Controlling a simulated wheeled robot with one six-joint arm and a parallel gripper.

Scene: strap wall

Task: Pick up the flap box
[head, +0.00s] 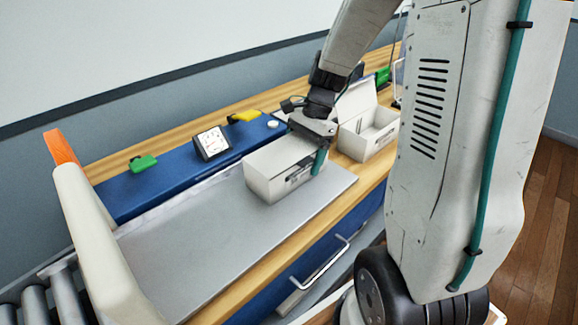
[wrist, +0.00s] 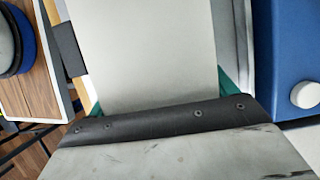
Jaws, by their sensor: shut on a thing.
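A white box with a closed top (head: 272,178) is at the right part of the grey metal plate, in the head view. My gripper (head: 318,150) reaches down over its right end and is shut on it, with a teal finger against the near side. In the wrist view the box's pale top (wrist: 160,50) fills the space between the teal fingers. I cannot tell whether its underside touches the plate. A second white box (head: 368,135) stands open just behind my gripper, its flap raised. My gripper hides part of both boxes.
The grey plate (head: 190,255) is bare left of the held box. A blue ledge behind it carries a green block (head: 143,163), a dial gauge (head: 212,142) and a yellow block (head: 244,117). A cream post (head: 95,245) and rollers (head: 65,297) stand at the left.

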